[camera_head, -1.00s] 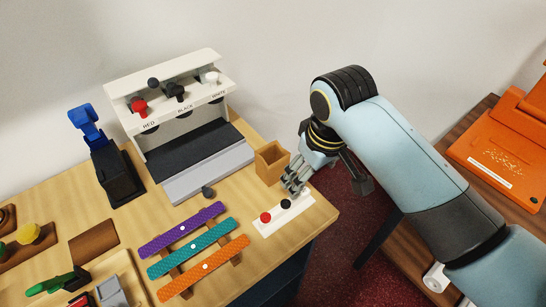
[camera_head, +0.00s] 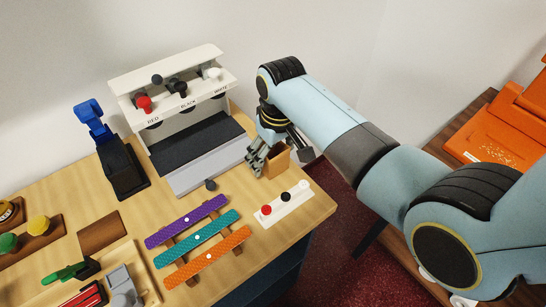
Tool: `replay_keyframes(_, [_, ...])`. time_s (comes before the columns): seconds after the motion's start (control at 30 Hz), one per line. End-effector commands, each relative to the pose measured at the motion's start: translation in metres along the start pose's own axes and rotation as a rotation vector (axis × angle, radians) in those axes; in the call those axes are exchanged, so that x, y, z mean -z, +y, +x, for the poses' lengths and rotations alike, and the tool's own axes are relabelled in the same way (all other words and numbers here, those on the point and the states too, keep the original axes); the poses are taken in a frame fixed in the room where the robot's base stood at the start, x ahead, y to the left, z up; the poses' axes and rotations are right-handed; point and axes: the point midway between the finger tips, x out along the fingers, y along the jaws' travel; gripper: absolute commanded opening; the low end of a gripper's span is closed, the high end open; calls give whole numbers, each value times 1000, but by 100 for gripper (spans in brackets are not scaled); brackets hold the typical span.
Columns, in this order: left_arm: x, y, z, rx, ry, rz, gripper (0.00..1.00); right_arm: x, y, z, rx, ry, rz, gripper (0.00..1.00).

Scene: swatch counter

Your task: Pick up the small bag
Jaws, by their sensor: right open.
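The small bag seems to be the tan, open-topped, box-like holder (camera_head: 278,164) near the right end of the wooden counter. It stands upright, partly hidden behind my right gripper. My right gripper (camera_head: 257,163) is open, its fingers pointing down at the left side of the bag. I cannot tell whether the fingers touch it. My left gripper is not in view.
A white dispenser (camera_head: 170,70) with red, black and white knobs stands behind. In front are a white strip with buttons (camera_head: 288,206) and purple, teal and orange swatches (camera_head: 207,257). A blue-and-black device (camera_head: 118,165) stands left. An orange case (camera_head: 500,130) lies right.

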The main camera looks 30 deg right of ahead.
Motion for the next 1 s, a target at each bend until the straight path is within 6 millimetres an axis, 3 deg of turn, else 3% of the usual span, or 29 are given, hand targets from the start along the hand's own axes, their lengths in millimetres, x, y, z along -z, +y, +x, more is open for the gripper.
replay_keyframes(0.13, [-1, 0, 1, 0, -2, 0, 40, 0, 0, 19, 0, -1, 0, 85])
replay_keyframes(0.4, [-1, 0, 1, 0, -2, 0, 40, 0, 0, 23, 0, 1, 0, 85])
replay_keyframes(0.7, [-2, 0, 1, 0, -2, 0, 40, 0, 0, 22, 0, 0, 0, 47])
replay_keyframes(1.0, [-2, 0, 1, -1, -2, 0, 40, 0, 0, 22, 0, 0, 0, 45])
